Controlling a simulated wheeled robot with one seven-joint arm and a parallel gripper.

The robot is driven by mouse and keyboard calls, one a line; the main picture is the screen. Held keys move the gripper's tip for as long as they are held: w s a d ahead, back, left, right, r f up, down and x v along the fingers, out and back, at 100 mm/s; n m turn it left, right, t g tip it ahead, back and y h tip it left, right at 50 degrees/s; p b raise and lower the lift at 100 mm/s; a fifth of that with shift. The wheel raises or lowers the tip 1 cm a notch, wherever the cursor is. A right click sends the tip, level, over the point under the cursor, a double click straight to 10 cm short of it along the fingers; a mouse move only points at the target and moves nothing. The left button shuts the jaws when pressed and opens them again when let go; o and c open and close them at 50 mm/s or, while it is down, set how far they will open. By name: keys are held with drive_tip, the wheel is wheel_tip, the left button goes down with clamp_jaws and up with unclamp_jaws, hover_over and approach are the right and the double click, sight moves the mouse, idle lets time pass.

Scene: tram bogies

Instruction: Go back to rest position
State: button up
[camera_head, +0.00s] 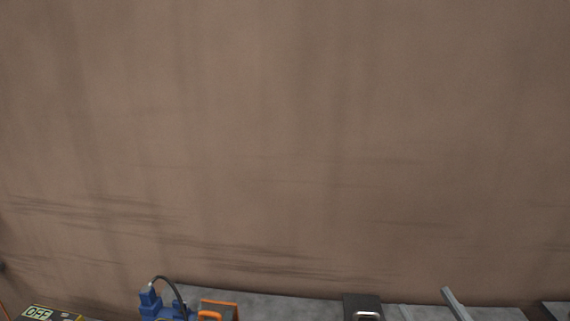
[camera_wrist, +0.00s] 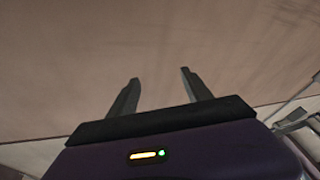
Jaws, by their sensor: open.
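My gripper (camera_wrist: 158,78) shows in the wrist view, with its two dark fingers spread apart and nothing between them. It points toward a plain brown surface (camera_wrist: 100,40). My gripper does not show in the head view.
Along the bottom of the head view runs a grey surface (camera_head: 270,306). On it are a blue device (camera_head: 165,308) with a black cable, an orange handle (camera_head: 210,315), a dark box (camera_head: 362,306) and a grey bar (camera_head: 456,304). An "OFF" sign (camera_head: 38,312) is at lower left. A brown wall (camera_head: 290,130) fills the rest.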

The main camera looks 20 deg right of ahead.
drive_tip(key=s+a+f+g+y, duration=0.2)
drive_tip(key=s+a+f, duration=0.5)
drive_tip(key=s, duration=0.3)
drive_tip(key=s+a+f+m+g+y+b, duration=0.1)
drive_tip(key=s+a+f+g+y, duration=0.2)
drive_tip(key=s+a+f, duration=0.5)
drive_tip(key=shift+s+a, duration=1.05)
drive_tip(key=shift+s, duration=0.05)
